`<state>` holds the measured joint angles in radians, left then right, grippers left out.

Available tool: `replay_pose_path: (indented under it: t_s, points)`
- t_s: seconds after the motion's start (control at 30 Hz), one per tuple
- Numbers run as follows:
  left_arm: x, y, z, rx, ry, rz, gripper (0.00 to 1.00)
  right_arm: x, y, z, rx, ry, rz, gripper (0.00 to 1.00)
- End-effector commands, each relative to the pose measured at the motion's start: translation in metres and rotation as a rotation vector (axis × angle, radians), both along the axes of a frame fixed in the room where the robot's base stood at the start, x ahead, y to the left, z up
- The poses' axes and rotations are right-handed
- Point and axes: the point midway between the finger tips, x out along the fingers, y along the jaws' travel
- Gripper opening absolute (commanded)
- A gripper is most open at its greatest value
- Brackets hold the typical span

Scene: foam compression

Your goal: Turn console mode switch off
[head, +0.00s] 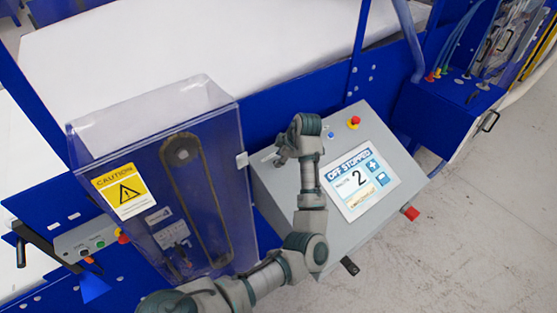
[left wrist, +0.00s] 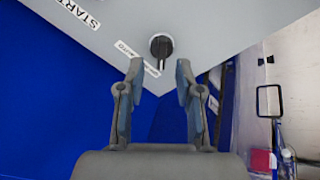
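The grey console (head: 335,215) stands right of centre in the head view. Its screen (head: 361,180) reads "OFF STOPPED" with a large 2. In the left wrist view, the mode switch (left wrist: 161,46) is a round black knob on the grey panel, its handle pointing down in the picture. My left gripper (left wrist: 160,72) is open and empty, its two fingers either side of the line to the knob, seemingly short of it. In the head view the left gripper (head: 282,156) hangs over the console's upper left edge and the switch cannot be made out there. My right gripper does not show.
A red button (head: 353,122) stands on the console's top edge and a red piece (head: 411,213) on its right corner. A clear guard (head: 170,190) with a caution sign stands to the left. A blue box (head: 445,115) is to the right. Grey floor lies in front.

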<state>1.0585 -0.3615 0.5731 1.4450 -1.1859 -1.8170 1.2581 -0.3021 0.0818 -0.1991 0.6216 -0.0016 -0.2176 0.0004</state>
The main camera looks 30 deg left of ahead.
Motion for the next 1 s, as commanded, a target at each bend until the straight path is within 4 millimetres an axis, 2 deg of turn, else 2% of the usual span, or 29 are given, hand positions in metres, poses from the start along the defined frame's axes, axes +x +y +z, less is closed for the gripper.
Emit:
replay_pose_path:
  t_s: [0.2,0.4,0.6,1.0]
  points:
    - [-0.003,-0.023,0.045,0.000,-0.002,-0.001,0.35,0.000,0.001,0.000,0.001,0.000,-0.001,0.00]
    - [-0.006,-0.037,0.073,0.000,0.000,0.001,0.35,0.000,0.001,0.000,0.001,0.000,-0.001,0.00]
    - [-0.007,-0.041,0.081,0.000,0.002,0.001,0.35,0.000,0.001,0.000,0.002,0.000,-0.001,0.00]
    - [-0.007,-0.041,0.081,0.000,0.001,0.001,0.35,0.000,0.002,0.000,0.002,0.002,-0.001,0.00]
